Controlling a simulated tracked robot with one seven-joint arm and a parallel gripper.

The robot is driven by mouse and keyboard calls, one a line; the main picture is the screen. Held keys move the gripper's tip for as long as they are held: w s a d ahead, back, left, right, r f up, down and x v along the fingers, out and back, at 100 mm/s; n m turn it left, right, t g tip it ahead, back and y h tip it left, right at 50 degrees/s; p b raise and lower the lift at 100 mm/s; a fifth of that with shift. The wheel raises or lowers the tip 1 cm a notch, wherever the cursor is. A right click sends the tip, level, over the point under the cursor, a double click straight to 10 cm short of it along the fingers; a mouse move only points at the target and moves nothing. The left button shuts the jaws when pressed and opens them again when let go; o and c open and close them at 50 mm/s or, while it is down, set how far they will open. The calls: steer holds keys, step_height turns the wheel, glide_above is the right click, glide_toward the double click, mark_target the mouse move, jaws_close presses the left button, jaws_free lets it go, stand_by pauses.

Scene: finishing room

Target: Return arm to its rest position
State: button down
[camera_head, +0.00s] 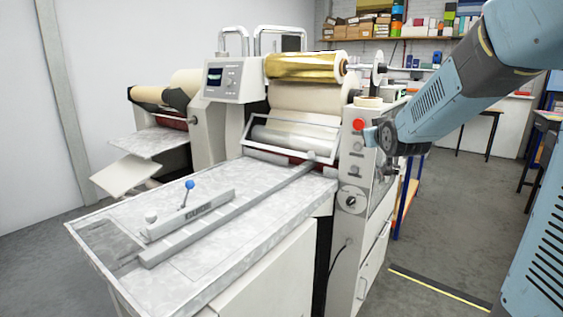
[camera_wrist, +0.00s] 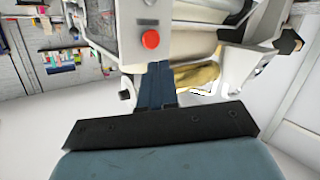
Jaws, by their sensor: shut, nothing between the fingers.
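My arm (camera_head: 455,95) reaches in from the upper right of the head view, in front of the right side of the laminating machine (camera_head: 250,215). My gripper (camera_head: 369,135) is at the arm's end, close beside the red button (camera_head: 358,125) on the machine's side panel. In the wrist view my gripper (camera_wrist: 158,68) shows as dark blue fingers, shut and empty. The red button (camera_wrist: 150,39) appears just beyond the fingertips there. I cannot tell whether the fingers touch the panel.
The machine carries a gold foil roll (camera_head: 303,67) and a control screen (camera_head: 232,78). Its feed table (camera_head: 220,250) extends toward me, with a blue-knobbed lever (camera_head: 189,185). Shelves (camera_head: 400,32) with boxes line the back wall. Open floor (camera_head: 450,230) lies to the right.

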steer(key=s+a+f+m+g, duration=0.1)
steer(key=s+g, duration=0.2)
steer(key=s, duration=0.8)
steer(key=s+a+f+g, duration=0.1)
steer(key=s+f+g, duration=0.1)
steer(key=s, duration=1)
steer(key=s+f+m+g, duration=0.1)
steer(key=s+g, duration=0.4)
steer(key=s, duration=0.7)
steer(key=shift+a+f+m, duration=0.3)
steer(key=shift+a+f, duration=0.1)
steer(key=shift+f, duration=0.35)
steer(key=shift+s, duration=0.1)
